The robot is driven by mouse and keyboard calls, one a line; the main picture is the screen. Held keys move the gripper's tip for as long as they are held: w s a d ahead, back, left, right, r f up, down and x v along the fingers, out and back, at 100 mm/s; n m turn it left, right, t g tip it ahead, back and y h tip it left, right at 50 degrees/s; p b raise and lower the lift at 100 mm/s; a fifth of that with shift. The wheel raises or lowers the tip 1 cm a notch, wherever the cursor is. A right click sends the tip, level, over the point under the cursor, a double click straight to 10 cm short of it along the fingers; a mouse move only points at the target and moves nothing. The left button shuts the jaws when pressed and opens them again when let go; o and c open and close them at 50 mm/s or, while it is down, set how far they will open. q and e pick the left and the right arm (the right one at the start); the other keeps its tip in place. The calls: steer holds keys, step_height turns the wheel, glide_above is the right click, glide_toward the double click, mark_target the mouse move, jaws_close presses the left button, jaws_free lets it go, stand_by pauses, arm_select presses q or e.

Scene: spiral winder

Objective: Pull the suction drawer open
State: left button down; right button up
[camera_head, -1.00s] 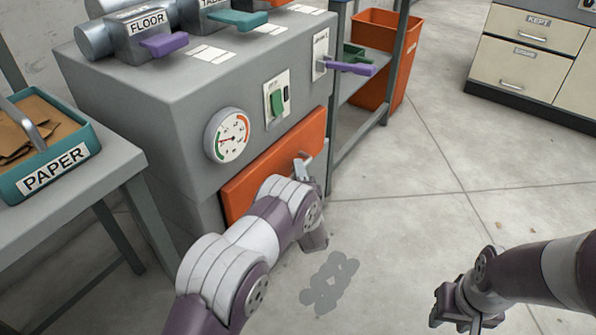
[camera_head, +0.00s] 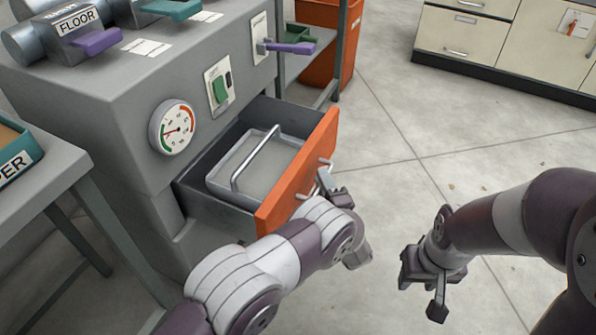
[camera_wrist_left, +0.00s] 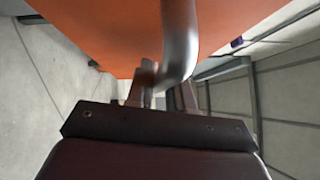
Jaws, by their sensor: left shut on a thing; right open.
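The suction drawer (camera_head: 300,172) has an orange front and stands pulled out of the grey machine (camera_head: 110,110). Inside it lies a grey tray (camera_head: 222,178) with a bar handle (camera_head: 256,157) across it. My left gripper (camera_head: 324,182) is at the drawer's front, shut on its metal handle (camera_head: 302,196). In the left wrist view the handle (camera_wrist_left: 180,40) runs down between the fingers (camera_wrist_left: 160,92), below the orange front (camera_wrist_left: 110,30). My right gripper (camera_head: 422,290) is open and empty, over the floor to the right of the drawer.
A gauge (camera_head: 172,128), a green switch (camera_head: 220,88) and a purple lever (camera_head: 288,47) are on the machine. A side table (camera_head: 45,170) stands at left. An orange bin (camera_head: 330,70) stands behind a grey rack. Floor (camera_head: 400,180) right of the drawer is clear.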

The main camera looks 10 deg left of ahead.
arm_select(q)
steer(key=s+d, duration=0.2)
steer(key=d, duration=0.4)
steer(key=shift+b, duration=0.4)
arm_select(e)
steer(key=shift+a+f, duration=0.1)
steer(key=shift+f, duration=0.4)
arm_select(q)
steer(key=shift+s, duration=0.15)
steer(key=c, duration=1.1)
jaws_free()
steer(key=shift+d, duration=0.15)
